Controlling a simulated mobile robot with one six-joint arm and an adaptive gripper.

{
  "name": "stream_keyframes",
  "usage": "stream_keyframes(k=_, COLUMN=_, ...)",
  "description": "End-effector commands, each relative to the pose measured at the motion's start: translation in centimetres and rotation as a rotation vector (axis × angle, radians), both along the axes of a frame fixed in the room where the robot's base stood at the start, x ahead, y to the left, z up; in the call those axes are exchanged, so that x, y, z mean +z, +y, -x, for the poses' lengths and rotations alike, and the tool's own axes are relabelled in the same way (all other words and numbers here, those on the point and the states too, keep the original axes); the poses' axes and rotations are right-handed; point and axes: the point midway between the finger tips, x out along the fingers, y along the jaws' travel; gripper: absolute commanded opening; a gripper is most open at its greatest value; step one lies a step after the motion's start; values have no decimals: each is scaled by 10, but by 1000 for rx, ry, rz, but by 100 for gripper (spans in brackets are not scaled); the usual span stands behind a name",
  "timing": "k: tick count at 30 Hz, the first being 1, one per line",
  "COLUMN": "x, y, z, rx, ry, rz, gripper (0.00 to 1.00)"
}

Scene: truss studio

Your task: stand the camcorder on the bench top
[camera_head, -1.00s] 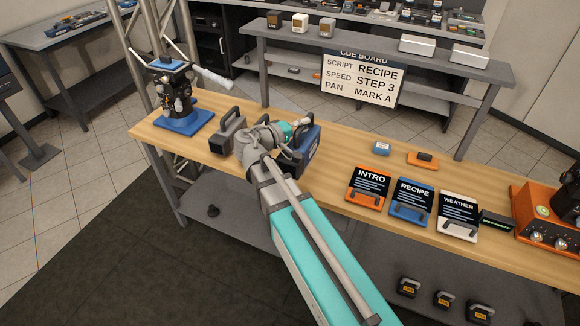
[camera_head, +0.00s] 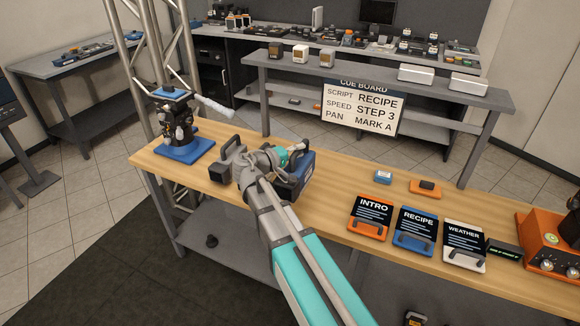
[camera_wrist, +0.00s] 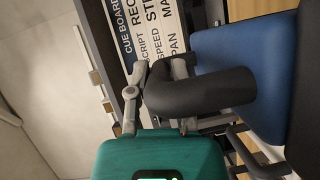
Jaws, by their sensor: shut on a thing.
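A blue camcorder (camera_head: 297,183) with a dark carrying handle is at the wooden bench top (camera_head: 330,205), left of the cards. In the wrist view its blue body (camera_wrist: 240,75) fills the right side, with the thick black handle (camera_wrist: 205,92) beside it. My gripper (camera_head: 288,156) is shut on this handle; grey finger parts (camera_wrist: 180,72) show at the handle in the wrist view. My arm and gripper hide part of the camcorder in the head view. I cannot tell whether its base touches the wood.
A blue-based stand (camera_head: 185,150) is further left. The INTRO card (camera_head: 370,218), RECIPE card (camera_head: 414,230) and WEATHER card (camera_head: 464,244) lie right. The wood between the camcorder and cards is clear.

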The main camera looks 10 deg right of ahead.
Motion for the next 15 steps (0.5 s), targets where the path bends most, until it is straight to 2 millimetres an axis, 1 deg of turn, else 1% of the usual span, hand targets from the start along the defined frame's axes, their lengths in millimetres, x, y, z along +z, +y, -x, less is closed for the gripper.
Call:
stream_keyframes(k=1, x=-6, y=1, z=-12, rx=-1, ry=-1, rz=4, gripper=0)
stream_keyframes(k=9, x=-24, y=1, z=-51, rx=-2, ry=-1, rz=4, gripper=0)
stream_keyframes(k=11, x=-30, y=1, z=-52, rx=-1, ry=0, rz=3, gripper=0)
stream_keyframes(k=15, x=-41, y=1, z=-61, rx=-2, ry=-1, rz=4, gripper=0)
